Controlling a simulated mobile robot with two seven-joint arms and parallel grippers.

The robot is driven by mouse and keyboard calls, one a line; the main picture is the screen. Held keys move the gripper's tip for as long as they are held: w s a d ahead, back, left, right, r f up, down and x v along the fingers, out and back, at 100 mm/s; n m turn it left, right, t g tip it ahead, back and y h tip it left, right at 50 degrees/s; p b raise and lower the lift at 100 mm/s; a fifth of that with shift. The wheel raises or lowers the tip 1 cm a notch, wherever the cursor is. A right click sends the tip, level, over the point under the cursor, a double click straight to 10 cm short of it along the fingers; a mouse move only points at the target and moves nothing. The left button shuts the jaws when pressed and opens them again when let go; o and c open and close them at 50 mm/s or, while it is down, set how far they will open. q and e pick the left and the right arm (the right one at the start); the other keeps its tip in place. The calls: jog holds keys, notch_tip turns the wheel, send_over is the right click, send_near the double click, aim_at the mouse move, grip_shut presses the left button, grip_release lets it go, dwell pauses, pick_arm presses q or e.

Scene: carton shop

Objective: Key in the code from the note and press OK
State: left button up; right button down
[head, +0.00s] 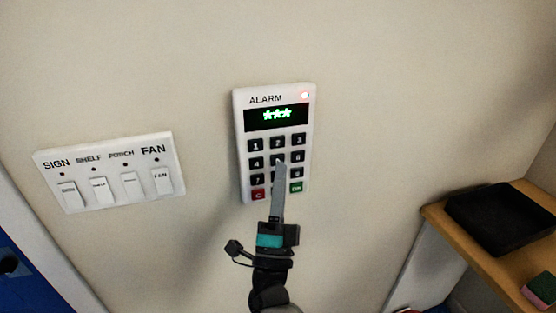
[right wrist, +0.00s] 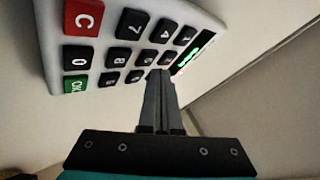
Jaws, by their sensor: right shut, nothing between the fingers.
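The white alarm keypad (head: 239,130) is on the wall in the middle of the head view. Its dark display (head: 276,116) shows three green asterisks, and a red light (head: 304,95) glows at its top right. The red C key (head: 257,194) and green OK key (head: 296,187) are in the bottom row. My right gripper (head: 279,166) is shut and empty, its tip over the middle column around the 5 key, partly hiding the 5, 8 and 0 keys. The right wrist view shows the fingertips (right wrist: 159,74) close to the keys; I cannot tell whether they touch. No note shows.
A white switch panel (head: 112,165) with SIGN, SHELF, PORCH and FAN labels is on the wall left of the keypad. A wooden shelf (head: 470,258) at the right holds a black tray (head: 500,218) and a pink and green block (head: 541,290).

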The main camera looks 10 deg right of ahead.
jog(key=shift+w, duration=0.15)
dwell(0.4)
jog(key=shift+w+b, duration=0.3)
jog(key=shift+w, duration=0.35)
dwell(0.5)
jog(key=shift+s, duration=0.8)
jog(key=shift+s, duration=0.1)
jog(key=s+p, duration=0.2)
jog(key=s, duration=0.3)
jog(key=shift+d, duration=0.1)
